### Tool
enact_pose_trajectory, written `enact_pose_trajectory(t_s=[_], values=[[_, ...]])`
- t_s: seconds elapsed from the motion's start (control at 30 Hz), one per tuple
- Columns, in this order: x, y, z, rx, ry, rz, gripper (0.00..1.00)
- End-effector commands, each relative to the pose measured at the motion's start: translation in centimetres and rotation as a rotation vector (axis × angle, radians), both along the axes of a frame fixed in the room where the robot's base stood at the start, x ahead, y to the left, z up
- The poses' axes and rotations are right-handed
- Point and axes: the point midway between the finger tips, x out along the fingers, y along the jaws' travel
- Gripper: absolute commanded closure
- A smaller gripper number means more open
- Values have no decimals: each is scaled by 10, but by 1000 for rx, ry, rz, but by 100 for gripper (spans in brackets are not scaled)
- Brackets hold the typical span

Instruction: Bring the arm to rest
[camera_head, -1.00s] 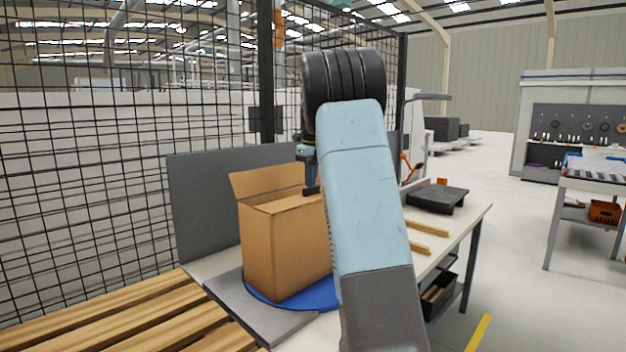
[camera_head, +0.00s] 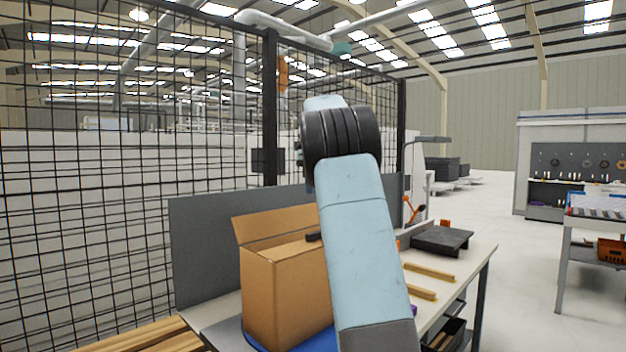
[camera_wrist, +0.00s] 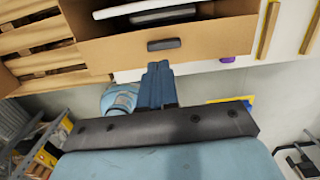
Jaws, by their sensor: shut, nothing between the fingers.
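My gripper (camera_wrist: 160,84) shows in the wrist view with its dark blue-grey fingers together and nothing between them. It is in front of the open cardboard box (camera_wrist: 220,42), which has a dark oblong slot in its side and white and dark items inside. I cannot tell the exact gap between fingers and box. In the head view my pale blue arm rises up the middle to a black ribbed joint, with another pale link behind it. The gripper is hidden there. The box (camera_head: 285,295) stands left of my arm, with a flap up.
The box stands on a blue disc (camera_head: 256,335) on the workbench (camera_head: 470,262). Wooden strips (camera_head: 430,271) and a dark flat block (camera_head: 441,240) lie to the right. A grey panel and mesh fence (camera_head: 80,200) stand behind. A slatted wooden pallet (camera_head: 150,338) is at lower left.

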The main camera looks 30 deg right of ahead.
Motion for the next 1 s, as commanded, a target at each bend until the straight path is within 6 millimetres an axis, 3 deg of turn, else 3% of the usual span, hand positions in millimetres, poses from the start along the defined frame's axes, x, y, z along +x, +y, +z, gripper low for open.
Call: enact_pose_trajectory(t_s=[0.2,0.53,0.67,1.0], values=[[0,0,19,-1,-1,0,100],[-6,3,25,0,-10,39,100],[-25,14,31,-2,-40,170,100],[-104,61,35,-62,-149,718,100]])
